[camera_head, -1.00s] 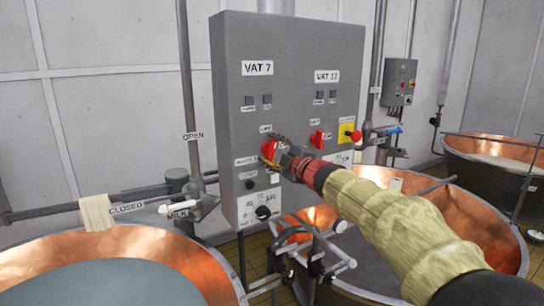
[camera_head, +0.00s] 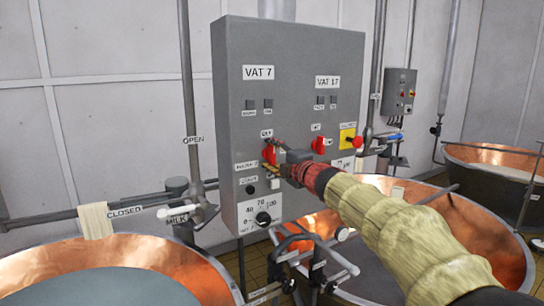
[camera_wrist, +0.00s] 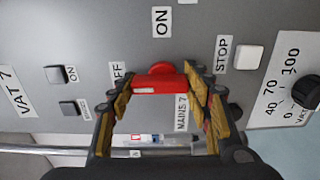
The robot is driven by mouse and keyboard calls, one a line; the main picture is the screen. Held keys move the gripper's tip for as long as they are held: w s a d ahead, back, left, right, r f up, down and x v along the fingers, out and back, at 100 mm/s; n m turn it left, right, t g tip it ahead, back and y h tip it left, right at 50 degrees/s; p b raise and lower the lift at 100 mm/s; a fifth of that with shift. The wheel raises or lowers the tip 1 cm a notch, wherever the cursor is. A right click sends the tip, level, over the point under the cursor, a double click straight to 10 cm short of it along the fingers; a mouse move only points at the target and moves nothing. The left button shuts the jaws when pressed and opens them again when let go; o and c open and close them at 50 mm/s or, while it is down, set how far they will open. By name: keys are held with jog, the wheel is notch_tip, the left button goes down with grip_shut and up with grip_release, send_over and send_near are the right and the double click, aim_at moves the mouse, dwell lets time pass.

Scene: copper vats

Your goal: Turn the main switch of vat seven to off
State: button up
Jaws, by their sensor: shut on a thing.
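The grey control panel (camera_head: 300,85) has a VAT 7 half on its left. Its red main switch (camera_head: 268,153) shows partly behind my gripper (camera_head: 277,163). In the wrist view, the red handle (camera_wrist: 158,84) lies between the two fingers of my gripper (camera_wrist: 159,92), shut on its ends. The bar runs left to right, in line with the partly hidden OFF label (camera_wrist: 118,72). The ON label (camera_wrist: 161,21) is above it, off the bar's line. The MAINS 7 label (camera_wrist: 181,113) is below it.
The VAT 17 red switch (camera_head: 318,145) and a red knob on a yellow plate (camera_head: 347,139) sit to the right. A STOP button (camera_wrist: 248,57) and a dial (camera_wrist: 305,92) are beside my fingers. Copper vats (camera_head: 180,265) and pipes stand below the panel.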

jog(key=o, duration=1)
jog(key=shift+o, duration=0.8)
jog(key=shift+s, duration=0.1)
jog(key=v, duration=1.2)
